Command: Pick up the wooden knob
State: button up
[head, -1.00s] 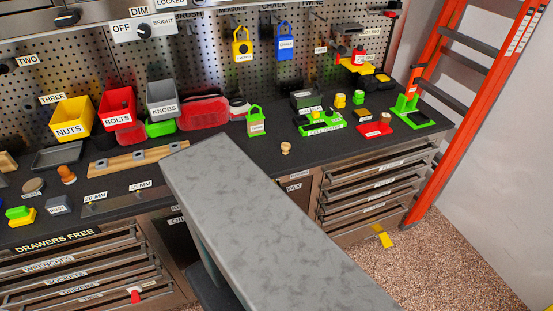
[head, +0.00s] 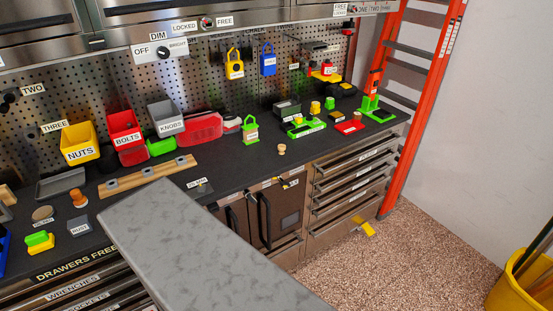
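A small pale wooden knob (head: 281,149) stands upright on the dark benchtop, near its front edge and right of the picture's middle. Nothing touches it. An orange-brown knob-shaped piece (head: 79,198) stands on the bench at the left; I cannot tell its material for sure. A grey bin labelled KNOBS (head: 166,118) sits at the back by the pegboard. My gripper is not in view, so I cannot see whether it holds anything.
A green padlock-shaped block (head: 250,131) stands left of the pale knob. Green and red holders (head: 304,128) lie to its right. Dark-handled cabinet doors (head: 275,212) and drawers (head: 350,180) are below. An orange ladder (head: 420,90) and yellow bucket (head: 520,280) stand right.

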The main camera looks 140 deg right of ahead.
aim_at(281, 147)
jog(key=z, duration=0.1)
jog(key=i, duration=0.3)
jog(key=z, duration=0.4)
jog(key=k, duration=0.25)
jog(key=z, duration=3)
jog(key=k, duration=0.2)
jog(key=z, duration=1.35)
